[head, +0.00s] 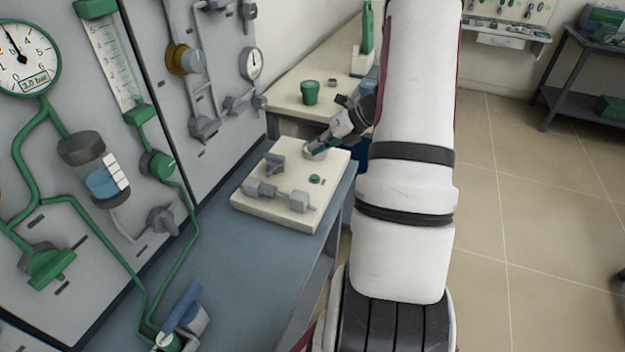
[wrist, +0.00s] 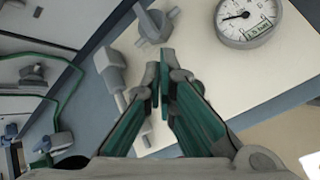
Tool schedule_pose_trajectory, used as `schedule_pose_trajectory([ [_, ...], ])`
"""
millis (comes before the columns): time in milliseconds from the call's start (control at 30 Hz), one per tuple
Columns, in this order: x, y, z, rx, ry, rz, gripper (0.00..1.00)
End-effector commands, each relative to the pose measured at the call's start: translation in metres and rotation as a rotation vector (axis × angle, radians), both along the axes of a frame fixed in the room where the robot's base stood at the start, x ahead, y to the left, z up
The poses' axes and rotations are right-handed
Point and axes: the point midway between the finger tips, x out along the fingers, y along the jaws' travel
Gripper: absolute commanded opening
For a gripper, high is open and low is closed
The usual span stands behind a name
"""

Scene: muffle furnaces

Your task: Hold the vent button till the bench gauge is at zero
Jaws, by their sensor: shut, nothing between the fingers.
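A cream bench plate (head: 285,222) lies on the blue-grey bench and carries a small green button (head: 315,179), a grey valve (head: 274,163) and a grey pipe fitting (head: 270,191). My gripper (head: 318,149) is over the far right part of the plate, shut and empty. In the head view its tips appear apart from the button. In the wrist view my fingertips (wrist: 164,62) are together, and the button is hidden, probably by the fingers.
A wall panel on the left holds a large gauge (head: 25,58) marked 3.0 bar, green pipes and valves. A cream table (head: 290,97) behind holds a green cup (head: 310,92). Open tiled floor (head: 540,210) lies right of my arm.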

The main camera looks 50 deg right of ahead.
Motion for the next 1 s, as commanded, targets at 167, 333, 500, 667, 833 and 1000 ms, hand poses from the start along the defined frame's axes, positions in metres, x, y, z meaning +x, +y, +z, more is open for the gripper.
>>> schedule_pose_trajectory([
  [167, 0.002, 0.000, -0.027, 0.001, 0.000, -0.002, 0.00],
  [333, 0.001, 0.001, -0.048, 0.002, 0.001, 0.000, 0.00],
  [500, 0.001, 0.000, -0.059, 0.000, 0.000, 0.000, 0.00],
  [667, 0.000, 0.000, -0.061, 0.000, 0.000, 0.000, 0.00],
  [833, 0.000, 0.000, -0.060, 0.000, 0.000, 0.000, 0.00],
  [1000, 0.000, 0.000, -0.060, 0.000, 0.000, 0.000, 0.00],
])
